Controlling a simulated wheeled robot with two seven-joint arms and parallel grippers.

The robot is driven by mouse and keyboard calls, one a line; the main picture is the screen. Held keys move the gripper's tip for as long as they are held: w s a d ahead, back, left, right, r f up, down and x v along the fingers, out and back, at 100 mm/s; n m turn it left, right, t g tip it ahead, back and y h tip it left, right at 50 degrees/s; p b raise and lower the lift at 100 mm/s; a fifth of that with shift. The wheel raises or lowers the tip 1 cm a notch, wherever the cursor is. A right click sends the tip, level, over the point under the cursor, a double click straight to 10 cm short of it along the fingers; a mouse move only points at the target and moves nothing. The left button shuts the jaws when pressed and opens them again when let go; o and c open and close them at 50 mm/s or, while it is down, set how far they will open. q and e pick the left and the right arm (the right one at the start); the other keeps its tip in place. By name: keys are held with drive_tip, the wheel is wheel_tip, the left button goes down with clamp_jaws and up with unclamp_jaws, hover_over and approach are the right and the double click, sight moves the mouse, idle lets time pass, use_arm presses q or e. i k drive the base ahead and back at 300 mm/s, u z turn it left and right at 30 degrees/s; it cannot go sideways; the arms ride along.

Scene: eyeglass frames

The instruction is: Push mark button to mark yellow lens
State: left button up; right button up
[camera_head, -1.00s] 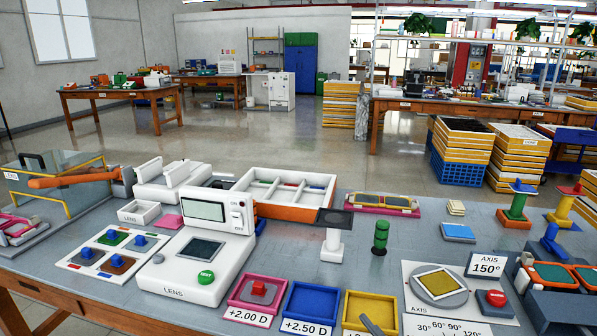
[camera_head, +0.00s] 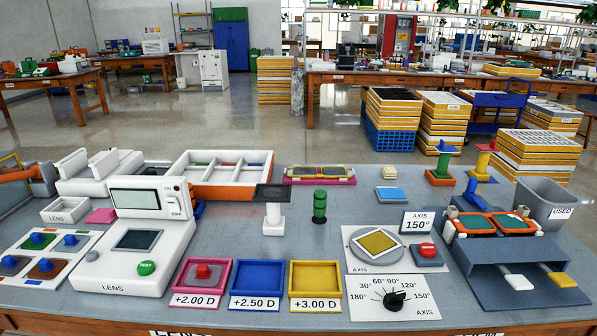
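The yellow square lens (camera_head: 377,242) lies on a round grey disc (camera_head: 354,251) on the white AXIS plate (camera_head: 358,267). It sits turned at an angle to the plate's edges. A red button (camera_head: 427,250) stands on a dark grey base (camera_head: 428,262) just right of the disc; its small lettering is too small to read surely. A sign (camera_head: 417,222) behind them reads AXIS 150°. A black dial knob (camera_head: 396,298) sits in front, on a white panel (camera_head: 365,309) marked from 30° to 180°.
Pink (camera_head: 181,285), blue (camera_head: 234,291) and yellow (camera_head: 294,293) trays stand left of the dial; the pink one holds a red piece. The LENS machine (camera_head: 120,268) with a green button is farther left. A dark grey ramp unit (camera_head: 490,285) stands right. Nothing covers the red button.

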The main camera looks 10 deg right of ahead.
sight(427, 249)
drive_tip(key=z, duration=1.25)
